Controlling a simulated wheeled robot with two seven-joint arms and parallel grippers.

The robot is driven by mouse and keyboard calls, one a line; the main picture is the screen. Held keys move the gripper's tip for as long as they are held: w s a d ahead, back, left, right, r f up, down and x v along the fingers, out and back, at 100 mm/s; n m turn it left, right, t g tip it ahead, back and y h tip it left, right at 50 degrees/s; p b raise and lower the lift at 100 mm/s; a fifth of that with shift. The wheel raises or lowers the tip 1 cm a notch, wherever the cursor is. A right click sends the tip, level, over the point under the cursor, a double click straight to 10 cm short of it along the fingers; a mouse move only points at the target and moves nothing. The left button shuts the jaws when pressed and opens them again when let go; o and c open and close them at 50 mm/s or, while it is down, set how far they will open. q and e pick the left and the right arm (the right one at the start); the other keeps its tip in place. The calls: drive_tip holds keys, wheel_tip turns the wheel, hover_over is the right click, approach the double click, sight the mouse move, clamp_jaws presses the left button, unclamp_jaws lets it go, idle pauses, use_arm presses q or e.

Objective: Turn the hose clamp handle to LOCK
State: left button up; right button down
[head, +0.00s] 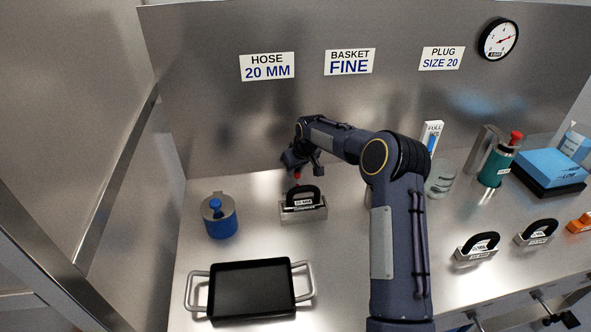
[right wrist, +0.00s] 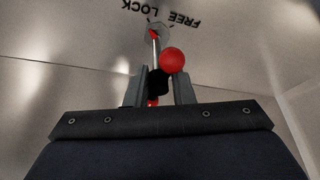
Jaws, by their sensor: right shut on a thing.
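My right gripper (head: 297,163) reaches down by the back wall in the head view, with a small red part (head: 297,176) just below it. In the right wrist view, the right gripper (right wrist: 160,88) has its two grey fingers on either side of a dark piece at the lower end of the silver hose clamp handle (right wrist: 155,50). A red ball (right wrist: 172,60) shows beside the rod. The handle's upper end meets a pivot under the upside-down words LOCK (right wrist: 138,6) and FREE (right wrist: 185,20). Which word it points to I cannot tell. My left gripper is out of view.
A block with a black-handled 20 MM piece (head: 303,213) stands just below the gripper. A blue pot (head: 219,228) is to its left and a black tray (head: 252,262) in front. Bottles, a blue block (head: 552,167) and more handled pieces stand at right.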

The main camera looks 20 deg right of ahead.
idle(0.5)
drive_tip(key=c, duration=1.3)
unclamp_jaws()
drive_tip(key=b+v, duration=0.1)
drive_tip(key=v, duration=0.7)
